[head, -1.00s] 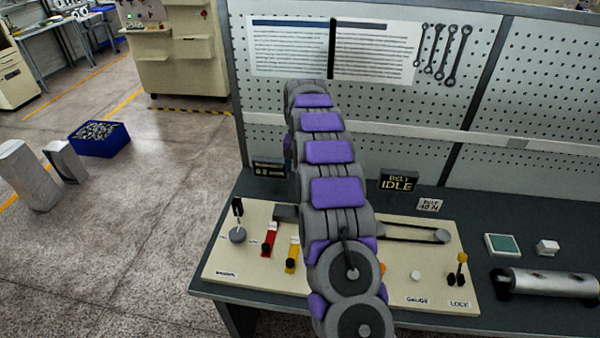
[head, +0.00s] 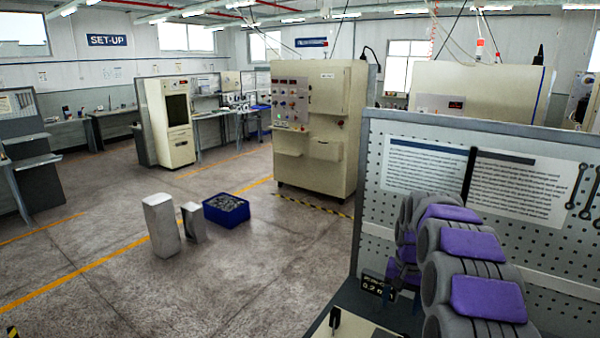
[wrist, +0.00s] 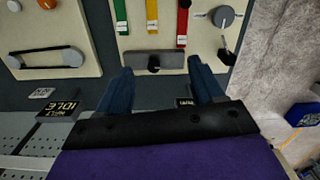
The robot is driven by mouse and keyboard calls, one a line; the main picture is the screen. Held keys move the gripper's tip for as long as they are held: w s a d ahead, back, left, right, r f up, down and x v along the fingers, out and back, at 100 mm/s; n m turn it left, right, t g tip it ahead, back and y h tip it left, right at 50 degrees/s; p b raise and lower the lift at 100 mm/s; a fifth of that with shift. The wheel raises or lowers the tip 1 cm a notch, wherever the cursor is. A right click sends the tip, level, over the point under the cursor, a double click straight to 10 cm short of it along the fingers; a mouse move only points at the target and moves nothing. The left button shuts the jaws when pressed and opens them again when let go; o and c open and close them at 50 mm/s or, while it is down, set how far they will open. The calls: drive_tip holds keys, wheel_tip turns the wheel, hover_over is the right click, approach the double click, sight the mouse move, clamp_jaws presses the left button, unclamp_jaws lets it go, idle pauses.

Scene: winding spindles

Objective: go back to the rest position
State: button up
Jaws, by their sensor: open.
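In the wrist view my gripper (wrist: 160,66) is open, with its two blue fingers apart and nothing between them. It hangs over the bench, and a grey block with a black knob (wrist: 153,63) lies beyond the fingertips. The cream panel (wrist: 205,52) shows beyond, with red, yellow and green strips and a grey dial (wrist: 224,16). In the head view my purple and grey arm fills the lower right, and the gripper is not visible there.
A belt (wrist: 45,57) on a second panel and an IDLE display (wrist: 62,112) show left in the wrist view. A perforated board (head: 372,160) stands behind the bench. A blue bin (head: 227,209) and pale blocks (head: 161,225) stand on the floor. Open floor lies left.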

drive_tip(key=s+a+r+n+b, duration=0.15)
drive_tip(key=s+a, duration=0.25)
drive_tip(key=s, duration=0.5)
drive_tip(key=s+a+r+n, duration=0.15)
drive_tip(key=s+a, duration=0.25)
drive_tip(key=s, duration=0.5)
drive_tip(key=s+a+f+n+b, duration=0.1)
drive_tip(key=s+f, duration=0.1)
drive_tip(key=s, duration=1)
drive_tip(key=s+a+f+n+g+b, duration=0.1)
drive_tip(key=s+a+f, duration=0.1)
drive_tip(key=s, duration=1)
drive_tip(key=shift+a+f, duration=0.3)
drive_tip(key=shift+f, duration=0.1)
